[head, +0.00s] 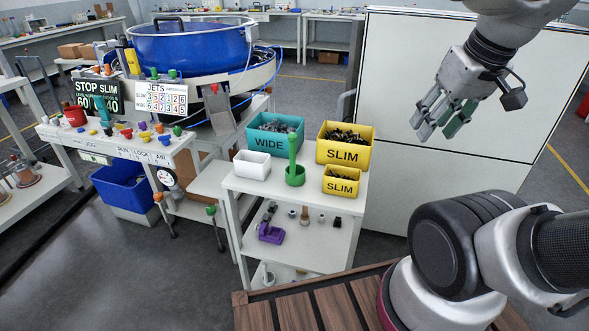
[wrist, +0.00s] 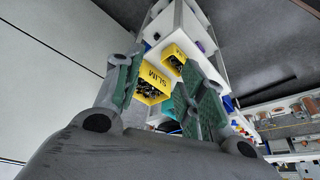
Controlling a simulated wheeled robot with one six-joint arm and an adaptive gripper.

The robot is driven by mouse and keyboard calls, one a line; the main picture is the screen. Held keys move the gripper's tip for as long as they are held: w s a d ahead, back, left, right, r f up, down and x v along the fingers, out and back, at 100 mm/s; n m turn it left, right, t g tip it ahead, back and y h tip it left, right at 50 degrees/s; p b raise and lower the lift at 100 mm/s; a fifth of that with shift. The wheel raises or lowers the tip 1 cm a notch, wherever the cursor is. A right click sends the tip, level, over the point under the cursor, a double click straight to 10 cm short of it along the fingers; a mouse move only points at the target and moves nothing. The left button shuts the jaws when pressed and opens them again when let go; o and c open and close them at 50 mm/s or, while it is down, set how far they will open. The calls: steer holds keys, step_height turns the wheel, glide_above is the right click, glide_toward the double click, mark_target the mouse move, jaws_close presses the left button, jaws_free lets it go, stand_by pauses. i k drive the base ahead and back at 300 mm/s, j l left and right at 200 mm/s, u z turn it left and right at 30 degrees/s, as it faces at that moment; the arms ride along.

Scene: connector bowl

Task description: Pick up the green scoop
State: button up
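The green scoop (head: 295,175) stands on the top of the small white cart (head: 240,185), its tall handle pointing up from a round cup. It is between the white box and the yellow bins, in front of the teal bin. My gripper (head: 437,124) is raised in the air to the right of the cart, well apart from the scoop. Its two green-padded fingers are spread with nothing between them, as the wrist view also shows (wrist: 163,68). I cannot make out the scoop in the wrist view.
A teal WIDE bin (head: 275,124), a large yellow SLIM bin (head: 346,133), a small yellow SLIM bin (head: 342,190) and a white box (head: 252,172) crowd the scoop. A purple item (head: 271,233) lies on the lower shelf. A white cabinet (head: 400,70) stands behind.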

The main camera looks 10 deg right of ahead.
mark_target(296, 174)
steer(key=k+z, duration=0.15)
steer(key=z, duration=0.3)
steer(key=k+l+z, duration=0.15)
steer(key=z, duration=0.25)
